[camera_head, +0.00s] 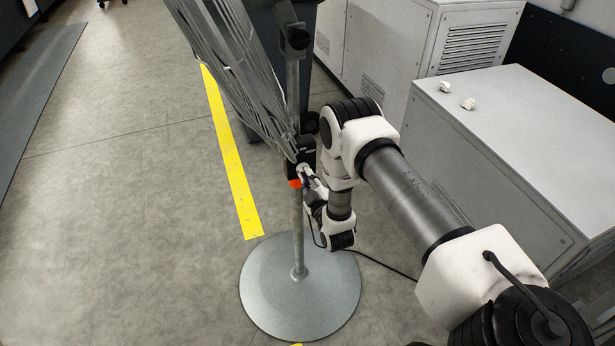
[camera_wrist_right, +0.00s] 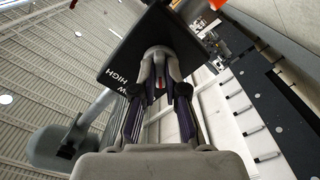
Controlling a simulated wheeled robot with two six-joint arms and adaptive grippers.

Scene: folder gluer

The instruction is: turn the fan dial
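The pedestal fan stands on a round grey base (camera_head: 300,300) with a slim pole, its caged head tilted at the upper left in the head view. A dark control box (camera_head: 302,148) sits on the pole. My right gripper (camera_head: 306,176) is at the underside of this box. In the right wrist view the black panel (camera_wrist_right: 122,66) shows "HIGH" and part of another word. The fan dial (camera_wrist_right: 159,52) sits between the fingertips of my right gripper (camera_wrist_right: 159,75), which appear closed against its sides. The fingers hide much of the dial. My left gripper is not in view.
An orange part (camera_head: 295,184) is on the pole below the box. A grey cabinet (camera_head: 520,120) with two small white items stands at the right. A yellow floor line (camera_head: 232,160) runs left of the fan.

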